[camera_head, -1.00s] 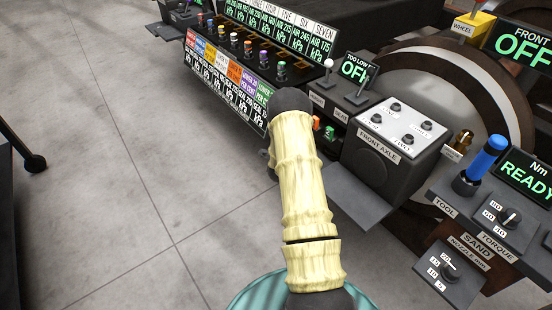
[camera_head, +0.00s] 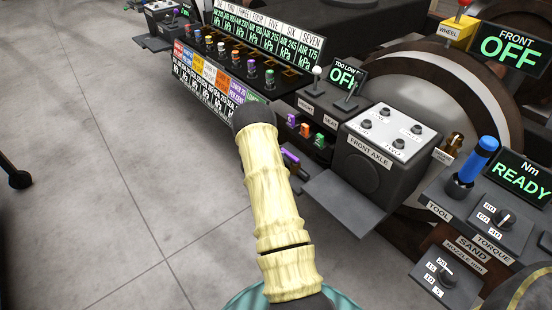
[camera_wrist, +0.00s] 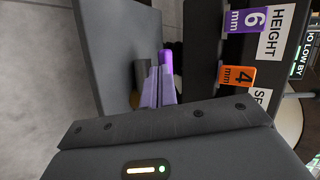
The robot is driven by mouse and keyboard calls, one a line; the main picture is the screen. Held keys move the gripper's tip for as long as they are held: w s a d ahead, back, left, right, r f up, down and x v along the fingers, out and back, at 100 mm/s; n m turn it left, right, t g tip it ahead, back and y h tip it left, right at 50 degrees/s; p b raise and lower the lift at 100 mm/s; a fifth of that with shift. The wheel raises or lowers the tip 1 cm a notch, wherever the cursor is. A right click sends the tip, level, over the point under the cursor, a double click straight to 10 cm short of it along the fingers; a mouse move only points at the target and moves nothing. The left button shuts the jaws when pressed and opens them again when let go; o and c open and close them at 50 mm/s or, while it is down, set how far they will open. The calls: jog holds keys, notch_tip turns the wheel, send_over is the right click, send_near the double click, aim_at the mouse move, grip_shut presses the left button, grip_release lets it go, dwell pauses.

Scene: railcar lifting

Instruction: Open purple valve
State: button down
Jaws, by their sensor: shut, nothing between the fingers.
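The purple valve knob (camera_head: 249,66) stands upright in the row of coloured knobs on the panel, just above my arm's wrist in the head view. A green knob (camera_head: 269,78) is to its right. My gripper (camera_head: 291,158) shows partly right of my arm, low beside the panel and apart from this knob. In the wrist view the fingers (camera_wrist: 159,88) are shut and empty, looking lavender. A purple rounded piece (camera_wrist: 166,60) shows beside their tips; I cannot tell what it belongs to or whether it touches.
Small coloured blocks, purple (camera_head: 291,120), orange and green, sit in a shelf right of my arm. The front axle box (camera_head: 378,150) has a protruding plate below it. A blue-handled tool (camera_head: 478,160) stands at right.

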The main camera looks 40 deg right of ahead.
jog(key=shift+w+d, duration=0.1)
jog(key=shift+w, duration=0.15)
jog(key=shift+d, duration=0.2)
jog(key=shift+w+a+r, duration=0.1)
jog(key=a+r+p, duration=0.2)
jog(key=a+r, duration=0.3)
jog(key=a, duration=0.7)
jog(key=shift+a, duration=0.25)
